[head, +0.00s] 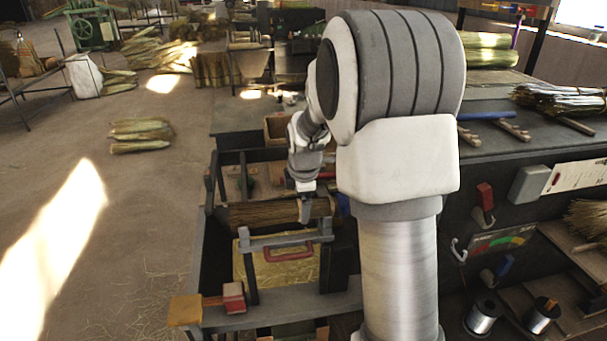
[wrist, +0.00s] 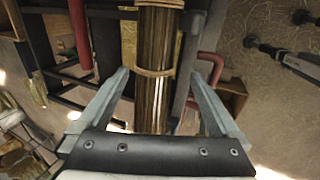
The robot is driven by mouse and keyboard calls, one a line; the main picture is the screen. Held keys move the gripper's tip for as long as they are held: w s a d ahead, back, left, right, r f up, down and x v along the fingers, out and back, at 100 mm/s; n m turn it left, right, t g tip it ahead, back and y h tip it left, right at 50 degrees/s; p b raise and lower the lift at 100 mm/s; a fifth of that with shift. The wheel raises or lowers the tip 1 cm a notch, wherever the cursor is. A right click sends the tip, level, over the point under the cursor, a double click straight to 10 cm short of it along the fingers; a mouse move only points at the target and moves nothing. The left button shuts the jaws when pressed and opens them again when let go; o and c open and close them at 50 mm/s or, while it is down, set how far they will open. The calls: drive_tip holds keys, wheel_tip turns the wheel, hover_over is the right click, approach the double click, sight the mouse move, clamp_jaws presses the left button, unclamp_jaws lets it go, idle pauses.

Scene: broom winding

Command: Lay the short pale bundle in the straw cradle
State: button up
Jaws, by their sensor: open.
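In the head view my gripper (head: 304,210) is low over the dark rack, at the right part of a brown bundle (head: 262,215) lying crosswise. In the wrist view my gripper (wrist: 158,75) is open, one finger on each side of a bound straw bundle (wrist: 154,45) with a pale tie band. I cannot tell whether the fingers touch it. Its colour is brownish, so I cannot tell surely that it is the short pale one. A yellow straw bed (head: 275,273), seemingly the straw cradle, is nearer the camera and shows no bundle on it.
A grey bar (head: 270,241) and a red handle (head: 290,254) stand between the bundle and the straw bed. Red and orange blocks (head: 232,297) sit on the rack's front corner. Several bundles (head: 140,135) lie on the left floor, which is mostly open.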

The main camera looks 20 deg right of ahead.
drive_tip(key=v, duration=1.3)
drive_tip(key=shift+p, duration=0.3)
drive_tip(key=shift+s+r, duration=0.1)
drive_tip(key=shift+s, duration=0.05)
drive_tip(key=s+a+m+t, duration=0.1)
drive_tip(key=s+a+m, duration=0.3)
drive_tip(key=s+m, duration=0.3)
drive_tip(key=s+a+r+m+y, duration=0.1)
drive_tip(key=s+a+m, duration=0.4)
drive_tip(key=s, duration=1.2)
drive_tip(key=m, duration=0.3)
drive_tip(key=shift+a+r+m+t, duration=0.2)
drive_tip(key=shift+r+m+t, duration=0.1)
drive_tip(key=shift+t, duration=0.1)
